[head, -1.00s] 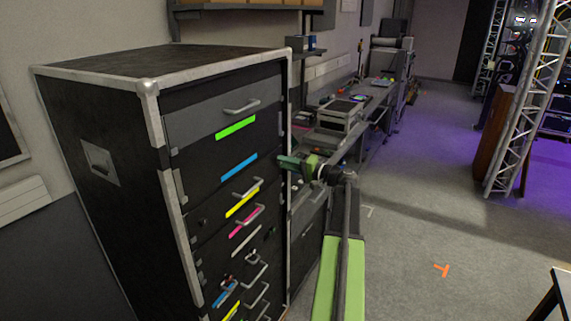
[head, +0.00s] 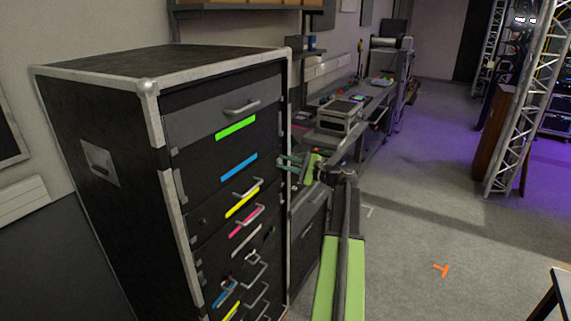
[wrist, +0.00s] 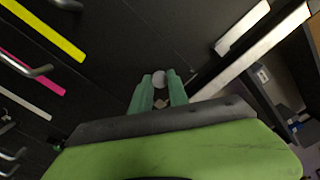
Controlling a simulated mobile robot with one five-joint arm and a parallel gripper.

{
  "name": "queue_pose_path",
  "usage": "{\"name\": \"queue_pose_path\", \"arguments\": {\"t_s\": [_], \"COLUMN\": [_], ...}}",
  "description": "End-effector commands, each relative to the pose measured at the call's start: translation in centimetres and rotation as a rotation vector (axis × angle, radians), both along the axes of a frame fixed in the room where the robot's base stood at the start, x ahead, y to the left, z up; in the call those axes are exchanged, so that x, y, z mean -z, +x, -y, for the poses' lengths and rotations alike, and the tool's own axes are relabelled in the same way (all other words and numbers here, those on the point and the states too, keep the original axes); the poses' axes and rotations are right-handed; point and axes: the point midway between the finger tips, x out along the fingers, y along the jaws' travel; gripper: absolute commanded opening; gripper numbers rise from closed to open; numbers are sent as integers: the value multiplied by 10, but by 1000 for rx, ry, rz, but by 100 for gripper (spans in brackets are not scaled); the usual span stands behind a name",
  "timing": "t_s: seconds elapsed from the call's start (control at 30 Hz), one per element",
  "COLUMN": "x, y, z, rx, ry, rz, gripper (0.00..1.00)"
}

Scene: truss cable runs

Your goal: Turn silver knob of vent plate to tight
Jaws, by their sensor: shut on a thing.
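The silver knob (wrist: 158,79) shows in the wrist view as a small round pale end between the green fingertips. My gripper (wrist: 159,80) is shut on it, one finger on each side. The dark panel (wrist: 150,35) around the knob looks plain black; I take it for the vent plate. In the head view my gripper (head: 283,162) reaches leftward to the right part of the rack front, near the level of the blue label. The knob cannot be made out there. No tight mark is readable in either view.
The black rack case (head: 110,180) has several drawers with bar handles, such as the one by the yellow label (head: 242,202). Right of it stands a workbench with a grey device (head: 338,115). Open grey floor (head: 420,220) lies to the right.

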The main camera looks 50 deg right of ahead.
Motion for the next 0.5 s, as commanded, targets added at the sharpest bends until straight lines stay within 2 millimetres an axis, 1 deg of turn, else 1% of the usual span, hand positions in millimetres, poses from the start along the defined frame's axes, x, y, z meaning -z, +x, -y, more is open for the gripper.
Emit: {"name": "queue_pose_path", "arguments": {"t_s": [0.2,0.5], "x": [0,0], "y": [-1,0], "z": [1,0], "rx": [2,1], "ry": [115,190], "rz": [-29,-48], "gripper": [0,0]}}
